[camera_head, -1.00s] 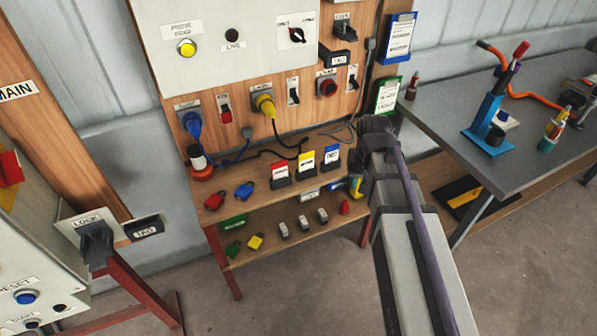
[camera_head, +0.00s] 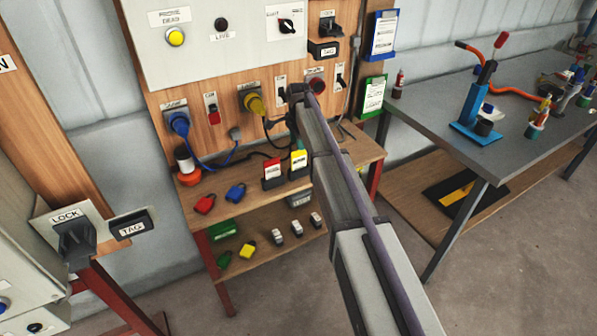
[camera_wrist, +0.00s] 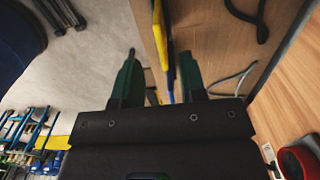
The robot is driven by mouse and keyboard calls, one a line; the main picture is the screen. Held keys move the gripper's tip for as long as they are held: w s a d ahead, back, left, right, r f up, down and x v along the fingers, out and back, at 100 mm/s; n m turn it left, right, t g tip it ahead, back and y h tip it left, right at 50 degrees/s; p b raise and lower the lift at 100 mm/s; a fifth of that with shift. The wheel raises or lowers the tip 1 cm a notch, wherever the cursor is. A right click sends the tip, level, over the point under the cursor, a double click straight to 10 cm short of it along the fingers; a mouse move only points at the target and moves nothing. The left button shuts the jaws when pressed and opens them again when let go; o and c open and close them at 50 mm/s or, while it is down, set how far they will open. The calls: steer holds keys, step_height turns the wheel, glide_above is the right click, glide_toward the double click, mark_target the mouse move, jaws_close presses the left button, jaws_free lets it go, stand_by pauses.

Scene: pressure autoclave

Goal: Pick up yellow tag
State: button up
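The yellow tag (camera_head: 299,160) stands upright in a row on the upper shelf, to the right of the red tag (camera_head: 272,168). My arm partly covers it in the head view and hides the blue tag. In the wrist view my gripper (camera_wrist: 157,55) is open, with two dark green fingers spread apart. A yellow strip (camera_wrist: 158,35), seen edge-on, shows between and past the fingertips; it looks like the yellow tag. A blue edge (camera_wrist: 170,84) lies close beside it. I see nothing held. The gripper is mostly hidden in the head view.
Red (camera_head: 205,204) and blue (camera_head: 236,192) padlocks lie on the upper shelf (camera_head: 345,150). A yellow plug (camera_head: 252,102) with its cable hangs on the panel behind. The lower shelf holds several small items. A grey workbench (camera_head: 440,150) stands to the right.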

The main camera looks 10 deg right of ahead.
mark_target(299, 163)
step_height(299, 163, down, 5)
steer(key=b, duration=0.5)
steer(key=shift+w, duration=0.1)
jaws_close()
